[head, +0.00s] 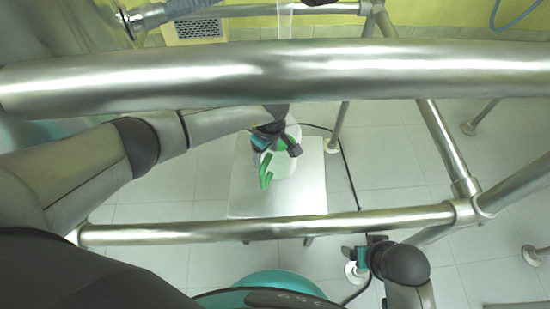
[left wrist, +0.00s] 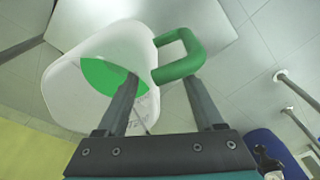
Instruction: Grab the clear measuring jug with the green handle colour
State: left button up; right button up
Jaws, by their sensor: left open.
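The whitish jug (head: 285,162) with a green handle (head: 265,172) stands on a small white table (head: 300,198). My left gripper (head: 276,145) is over the jug and partly hides it. In the left wrist view the jug (left wrist: 72,88) lies to the left, with a green patch inside its mouth. Its green handle (left wrist: 182,66) reaches toward the gap of my open left gripper (left wrist: 160,85). One finger overlaps the jug's mouth and the other is close to the handle; I cannot tell if they touch. My right gripper (head: 362,254) is low, away from the jug, its jaws unclear.
A thick metal rail (head: 400,75) crosses the upper head view, and a lower rail (head: 330,225) runs in front of the white table. Frame posts (head: 440,145) stand at the right. A dark cable (head: 350,180) lies on the tiled floor.

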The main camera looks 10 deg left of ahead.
pick_arm(q)
jog(key=c, duration=1)
grip_shut()
jog(key=shift+s, duration=0.1)
dwell(0.4)
